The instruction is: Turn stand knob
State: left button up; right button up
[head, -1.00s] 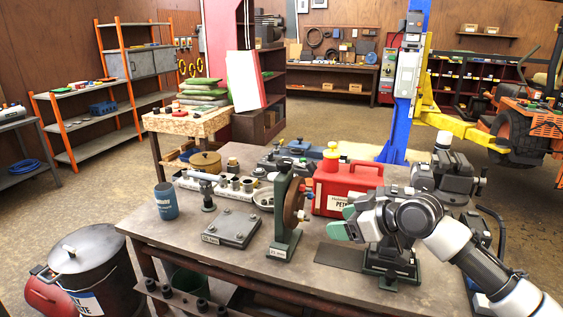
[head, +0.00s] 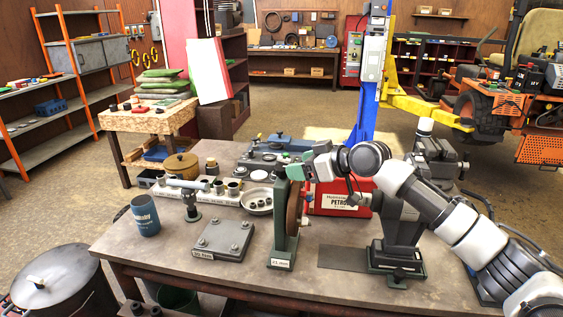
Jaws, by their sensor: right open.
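A green upright stand (head: 281,222) with a white label on its foot stands on the workbench, with a brown disc (head: 294,208) on its right side. My right gripper (head: 297,168) is open, with green fingertips at the upper end of the stand, above the disc. I cannot tell whether it touches the stand. The stand's knob is not clearly seen, as the gripper covers the top of the stand. My left gripper is not in view.
A red petrol can (head: 342,197) stands behind my right arm. A bolted plate (head: 222,238), a blue mug (head: 145,215) and a tray of sockets (head: 228,193) lie to the left.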

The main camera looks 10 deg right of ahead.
aim_at(282, 166)
jog(key=p+x, duration=0.1)
jog(key=x, duration=0.4)
jog(key=shift+a+r, duration=0.1)
jog(key=shift+r, duration=0.05)
jog(key=shift+w+a+f, duration=0.35)
jog(key=shift+w, duration=0.05)
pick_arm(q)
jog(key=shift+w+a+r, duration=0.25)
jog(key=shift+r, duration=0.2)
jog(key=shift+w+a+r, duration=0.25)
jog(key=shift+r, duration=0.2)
pick_arm(e)
jog(key=c, duration=0.8)
pick_arm(q)
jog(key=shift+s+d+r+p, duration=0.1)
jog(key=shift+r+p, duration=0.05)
jog(key=shift+p, duration=0.15)
pick_arm(e)
jog(key=shift+c, duration=0.2)
